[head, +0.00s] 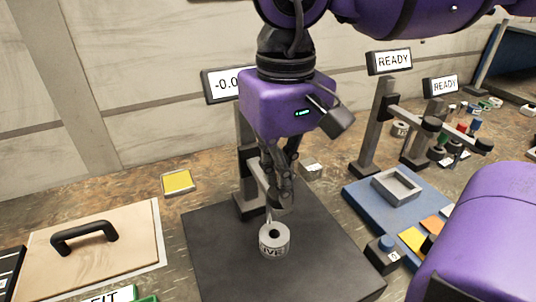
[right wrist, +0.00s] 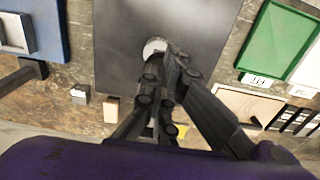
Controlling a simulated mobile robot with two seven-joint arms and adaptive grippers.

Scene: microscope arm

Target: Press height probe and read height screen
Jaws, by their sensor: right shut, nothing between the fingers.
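My right gripper (head: 280,203) is shut and empty, pointing down over the dark base plate (head: 215,265). Its fingertips are just above a white lettered ring (head: 273,243) with a dark centre, which stands on the plate. The height probe's grey post (head: 247,165) stands behind the gripper; its arm and tip are mostly hidden by the fingers. I cannot tell whether the fingers touch the probe. The height screen (head: 221,86) reads "-0.0", the rest hidden behind my wrist. In the right wrist view the shut fingers (right wrist: 172,62) reach to the white ring (right wrist: 154,47). My left gripper is not in view.
Two stations with READY screens (head: 389,61) stand at the back right. A blue board with a grey tray (head: 397,186) lies right of the plate. A wooden board with a black handle (head: 84,234) is at left, and a yellow pad (head: 177,181) lies behind it.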

